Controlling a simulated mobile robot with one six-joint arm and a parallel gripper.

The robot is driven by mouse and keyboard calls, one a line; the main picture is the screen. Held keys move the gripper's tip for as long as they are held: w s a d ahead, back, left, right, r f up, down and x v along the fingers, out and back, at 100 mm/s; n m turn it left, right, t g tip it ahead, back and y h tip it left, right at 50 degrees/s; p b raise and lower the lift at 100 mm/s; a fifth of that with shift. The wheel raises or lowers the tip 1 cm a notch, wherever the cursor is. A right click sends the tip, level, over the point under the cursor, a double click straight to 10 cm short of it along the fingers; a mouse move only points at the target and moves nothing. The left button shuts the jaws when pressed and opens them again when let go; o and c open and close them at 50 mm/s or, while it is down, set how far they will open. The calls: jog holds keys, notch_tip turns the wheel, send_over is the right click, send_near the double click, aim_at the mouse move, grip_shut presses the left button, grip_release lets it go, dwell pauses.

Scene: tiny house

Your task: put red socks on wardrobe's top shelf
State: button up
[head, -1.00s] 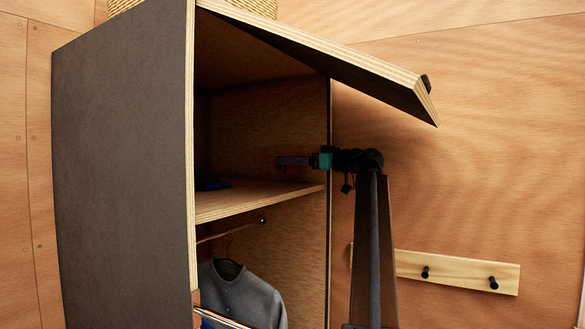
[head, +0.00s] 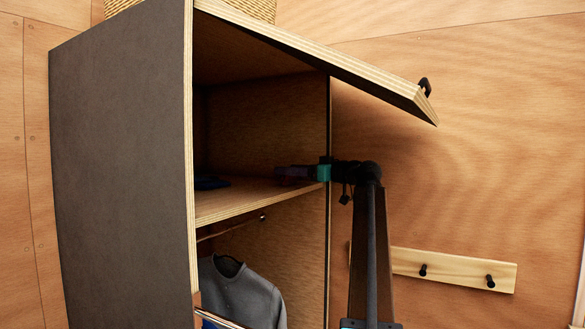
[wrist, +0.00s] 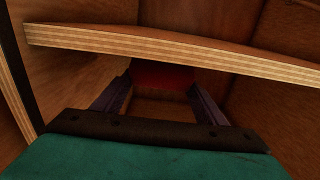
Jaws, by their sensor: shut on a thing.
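The wardrobe (head: 120,170) stands open, with its top shelf (head: 245,199) level in the compartment under the raised flap. My gripper (head: 286,175) is at the shelf's right front, close to shelf height; whether it touches the shelf is unclear. In the wrist view, my gripper (wrist: 160,85) is shut on the red socks (wrist: 163,76), a dark red patch between the purple fingers. The socks are too dark to make out in the head view.
A dark blue folded item (head: 211,183) lies on the shelf's left. The raised flap (head: 330,65) slants above my arm. A grey shirt (head: 240,292) hangs below. A peg rail (head: 455,268) is on the right wall. The shelf's middle looks clear.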

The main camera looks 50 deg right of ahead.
jog(key=shift+f, duration=0.15)
jog(key=o, duration=1.1)
jog(key=shift+c, duration=0.2)
jog(key=b+v, duration=0.5)
jog(key=v, duration=0.7)
